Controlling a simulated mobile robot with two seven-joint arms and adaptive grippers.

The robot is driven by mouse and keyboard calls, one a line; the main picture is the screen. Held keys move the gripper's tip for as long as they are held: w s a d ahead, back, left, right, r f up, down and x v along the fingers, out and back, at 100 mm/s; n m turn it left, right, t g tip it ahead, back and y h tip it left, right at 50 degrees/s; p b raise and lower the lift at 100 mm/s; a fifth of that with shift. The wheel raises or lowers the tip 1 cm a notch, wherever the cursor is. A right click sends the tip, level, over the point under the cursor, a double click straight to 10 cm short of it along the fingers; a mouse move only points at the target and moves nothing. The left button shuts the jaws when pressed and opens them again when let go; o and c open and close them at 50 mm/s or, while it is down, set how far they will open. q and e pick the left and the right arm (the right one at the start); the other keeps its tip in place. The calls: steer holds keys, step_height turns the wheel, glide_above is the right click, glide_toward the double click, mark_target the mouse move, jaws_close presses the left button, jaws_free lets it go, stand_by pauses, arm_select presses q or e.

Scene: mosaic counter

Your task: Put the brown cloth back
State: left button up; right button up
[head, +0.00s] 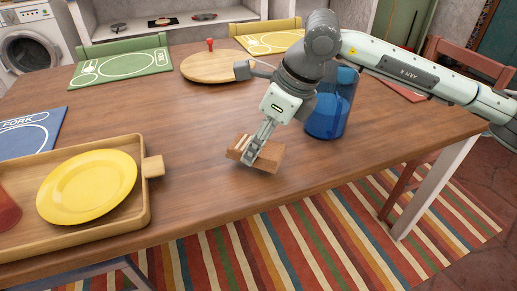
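A brown, block-shaped thing (270,158) is at the middle of the wooden table, near its front edge. It may be the folded brown cloth; pale stripes show at its left end. My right gripper (254,152) points down at it, its fingers close together over the near side and appearing to pinch it. The fingers hide part of it, and I cannot tell whether it rests on the table or hangs just above. My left gripper is not in view.
A blue translucent container (332,112) stands close to the right of my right gripper. A round wooden board (215,68) with a red knob lies behind. A wooden tray (145,205) with a yellow plate (88,187) is at front left. The table's left middle is clear.

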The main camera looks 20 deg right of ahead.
steer(key=shift+f, duration=1.15)
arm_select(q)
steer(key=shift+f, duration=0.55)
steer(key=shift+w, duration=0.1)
arm_select(e)
steer(key=shift+f, duration=0.1)
steer(key=o, duration=0.9)
steer(key=shift+c, duration=0.2)
steer(key=shift+o, duration=0.8)
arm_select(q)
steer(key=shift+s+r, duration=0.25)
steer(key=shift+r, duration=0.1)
arm_select(e)
steer(key=v, duration=1.2)
